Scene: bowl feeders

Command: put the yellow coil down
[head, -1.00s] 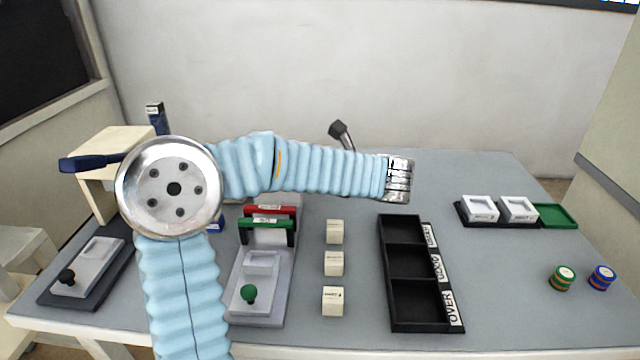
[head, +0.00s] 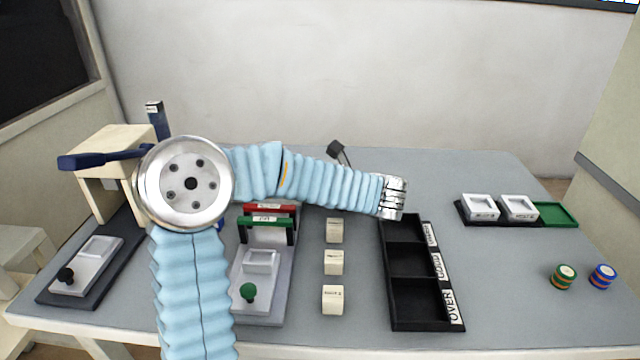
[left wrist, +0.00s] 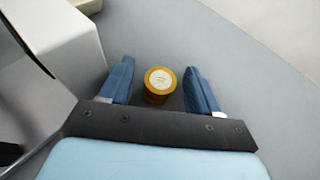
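The yellow coil (left wrist: 158,84) shows in the left wrist view as a short round piece with a pale, marked top. It sits between the two blue fingers of my left gripper (left wrist: 159,74), with a gap on each side, so the gripper is open. Dark grey lies around the coil; I cannot tell whether it is a shadow or another surface. In the head view my left arm reaches right to a silver wrist above the back end of the black three-compartment tray (head: 437,327). The left fingers and the coil are hidden there. My right gripper is not in view.
Several pale blocks (head: 334,262) stand in a row left of the tray. A grey fixture with a green knob (head: 248,292) is further left. White dishes (head: 480,207), a green tray (head: 556,215), a green-orange coil (head: 563,277) and a blue-orange coil (head: 602,277) are at right.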

